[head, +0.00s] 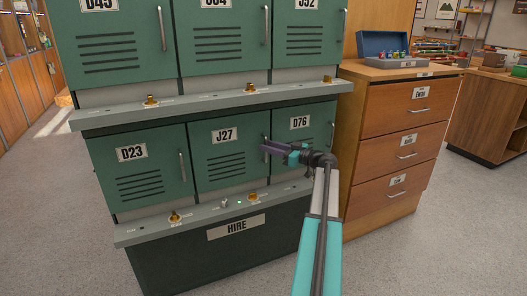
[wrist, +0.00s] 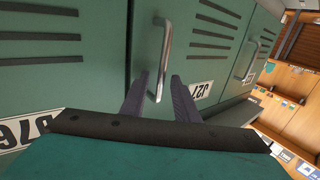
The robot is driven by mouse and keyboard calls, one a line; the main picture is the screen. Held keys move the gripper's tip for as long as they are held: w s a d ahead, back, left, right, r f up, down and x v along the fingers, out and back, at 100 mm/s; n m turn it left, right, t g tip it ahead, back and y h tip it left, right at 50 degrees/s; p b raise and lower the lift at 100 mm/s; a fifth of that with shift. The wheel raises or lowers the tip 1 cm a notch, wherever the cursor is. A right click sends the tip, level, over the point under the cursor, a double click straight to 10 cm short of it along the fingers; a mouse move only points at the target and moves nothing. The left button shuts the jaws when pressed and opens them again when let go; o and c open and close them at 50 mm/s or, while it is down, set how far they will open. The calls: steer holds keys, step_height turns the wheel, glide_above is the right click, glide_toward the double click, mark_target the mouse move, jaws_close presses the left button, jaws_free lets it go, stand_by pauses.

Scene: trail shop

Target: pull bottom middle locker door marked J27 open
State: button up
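The green locker door J27 (head: 224,157) is in the middle of the bottom row and looks shut. Its label (wrist: 201,90) shows upside down in the wrist view. Its upright metal handle (wrist: 165,55) is at the door's right edge; in the head view my gripper largely covers it. My gripper (head: 266,148) reaches this edge from the right. In the wrist view, my gripper's two dark fingers (wrist: 160,80) stand apart, one on each side of the handle's lower part. I see gaps beside the handle, so the fingers do not seem closed on it.
Door D23 (head: 139,168) is on the left and door D76 (head: 313,134) on the right, both shut. A grey ledge (head: 150,230) with brass knobs runs below, above the HIRE panel (head: 237,227). A wooden drawer cabinet (head: 403,154) stands close on the right.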

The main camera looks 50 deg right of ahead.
jaws_close()
